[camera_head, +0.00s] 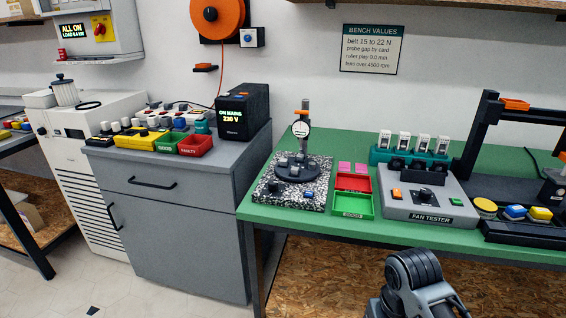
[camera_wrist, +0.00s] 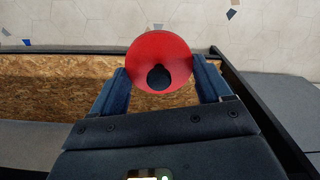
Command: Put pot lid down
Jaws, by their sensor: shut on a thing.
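A round red lid (camera_wrist: 150,50) with a dark round knob (camera_wrist: 160,78) shows in the wrist view. It sits between the two blue fingers of my gripper (camera_wrist: 161,80), which is shut on it. The fingers are on either side of its lower part, around the knob's height in the picture. A chipboard surface shows behind and below the lid, and the lid is not visibly resting on anything. The head view shows only part of my arm at the bottom, and neither the gripper nor the lid can be made out there.
The green bench (camera_head: 262,212) carries a dial gauge stand (camera_head: 302,140), red (camera_head: 353,182) and green (camera_head: 352,205) trays, and a fan tester (camera_head: 425,200). A grey cabinet (camera_head: 180,215) stands left, with small bins and a black power box (camera_head: 243,112) on top. Free bench room is small.

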